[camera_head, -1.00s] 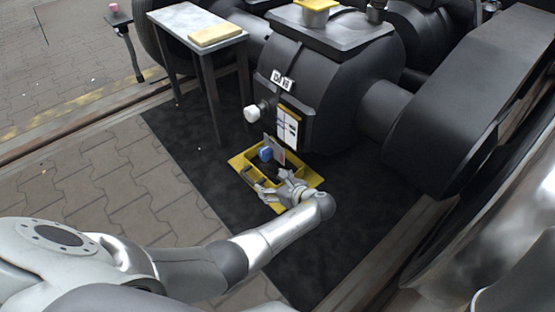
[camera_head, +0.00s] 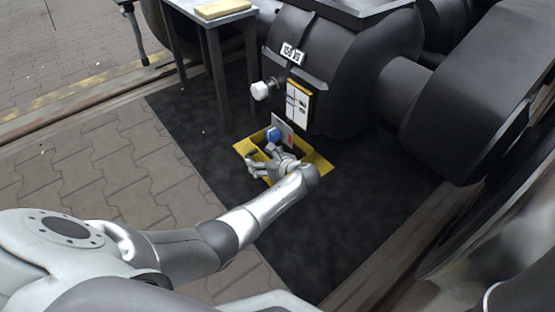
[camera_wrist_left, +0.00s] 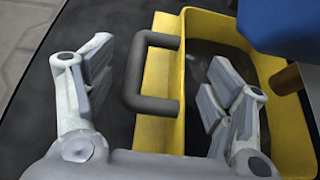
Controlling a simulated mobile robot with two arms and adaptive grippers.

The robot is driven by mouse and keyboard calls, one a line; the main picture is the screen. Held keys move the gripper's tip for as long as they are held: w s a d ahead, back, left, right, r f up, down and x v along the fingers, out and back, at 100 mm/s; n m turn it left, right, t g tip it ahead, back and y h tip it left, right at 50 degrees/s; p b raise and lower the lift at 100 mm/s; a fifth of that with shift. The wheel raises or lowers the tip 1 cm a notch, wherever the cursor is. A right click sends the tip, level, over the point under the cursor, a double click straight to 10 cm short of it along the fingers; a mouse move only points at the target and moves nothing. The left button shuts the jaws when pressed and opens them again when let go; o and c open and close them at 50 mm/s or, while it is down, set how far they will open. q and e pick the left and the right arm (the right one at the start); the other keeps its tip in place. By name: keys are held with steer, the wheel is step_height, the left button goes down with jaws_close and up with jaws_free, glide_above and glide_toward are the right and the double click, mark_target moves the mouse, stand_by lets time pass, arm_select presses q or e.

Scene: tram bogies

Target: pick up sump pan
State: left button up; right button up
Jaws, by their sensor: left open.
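The sump pan (camera_head: 322,164) is a shallow yellow tray on the dark mat, below the black gear housing. In the left wrist view, its yellow flange (camera_wrist_left: 160,132) carries a dark grey bar handle (camera_wrist_left: 148,104), and dark liquid or a dark floor shows inside. My left gripper (camera_head: 262,167) is at the pan's left part. In the left wrist view the left gripper (camera_wrist_left: 160,82) is open, with one finger outside the pan and the other over its inside. The handle appears between the fingers, with no grip on it. My right gripper is not in view.
A blue object (camera_head: 274,134) and a grey plate (camera_head: 284,128) stand at the pan's back edge. The black housing (camera_head: 345,70) overhangs behind, with a white knob (camera_head: 260,91). A metal table (camera_head: 222,50) stands behind left. The mat (camera_head: 330,225) is clear in front.

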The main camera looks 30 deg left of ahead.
arm_select(q)
steer(key=shift+w+a+f, duration=0.2)
steer(key=shift+a+f, duration=0.05)
steer(key=shift+a, duration=0.25)
steer(key=c, duration=1.3)
